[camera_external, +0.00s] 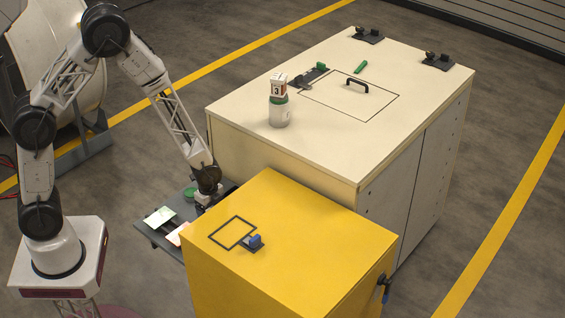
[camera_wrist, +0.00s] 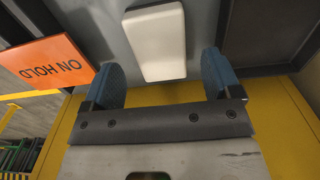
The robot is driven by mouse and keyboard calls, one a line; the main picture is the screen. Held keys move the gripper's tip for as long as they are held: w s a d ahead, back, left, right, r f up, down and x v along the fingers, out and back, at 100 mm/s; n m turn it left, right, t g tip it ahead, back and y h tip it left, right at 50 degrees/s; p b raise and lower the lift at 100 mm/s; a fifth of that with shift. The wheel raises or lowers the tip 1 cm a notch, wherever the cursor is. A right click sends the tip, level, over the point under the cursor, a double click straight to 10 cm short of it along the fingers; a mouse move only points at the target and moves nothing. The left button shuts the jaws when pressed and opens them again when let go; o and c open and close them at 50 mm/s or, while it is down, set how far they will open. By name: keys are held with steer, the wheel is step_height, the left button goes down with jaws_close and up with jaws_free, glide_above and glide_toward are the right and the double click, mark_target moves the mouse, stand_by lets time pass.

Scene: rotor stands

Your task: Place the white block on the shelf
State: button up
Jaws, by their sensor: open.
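The white block (camera_wrist: 155,42) is a pale, rounded rectangle in the wrist view, at the top middle. It lies over a grey surface (camera_wrist: 205,18). My gripper (camera_wrist: 157,68) is open, with blue finger pads left and right of the block's near end and a gap on both sides. The block is not held, and I cannot tell how far above it the fingers are. In the external view my gripper (camera_external: 206,198) is low over the grey side shelf (camera_external: 150,233), beside the yellow cabinet (camera_external: 300,225). I cannot make out the block there.
An orange "ON HOLD" sign (camera_wrist: 45,62) lies left of the block. A green round item (camera_external: 190,193) and a pale card (camera_external: 160,217) are on the side shelf. The yellow cabinet bears a black square outline and a blue part (camera_external: 254,241). A cream cabinet (camera_external: 330,120) stands behind.

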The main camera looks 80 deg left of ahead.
step_height(320, 180, up, 9)
steer(key=shift+f, duration=0.2)
stand_by(0.3)
stand_by(0.8)
steer(key=s+d+r+n+t, duration=0.15)
steer(key=s+d+r, duration=0.3)
steer(key=r, duration=0.55)
steer(key=s+d+r+n, duration=0.25)
steer(key=d+r, duration=0.35)
steer(key=r, duration=0.4)
steer(key=s+d+r+n, duration=0.1)
steer(key=s+d+r, duration=0.2)
steer(key=s, duration=0.3)
steer(key=s+d+r+n, duration=0.2)
steer(key=s+r, duration=0.3)
steer(key=s, duration=0.1)
steer(key=s+d+r+n+t, duration=0.1)
steer(key=s+d+r, duration=0.2)
steer(key=s, duration=0.4)
steer(key=shift+d+r+n, duration=0.3)
steer(key=shift+r+n, duration=0.1)
steer(key=shift+r, duration=0.5)
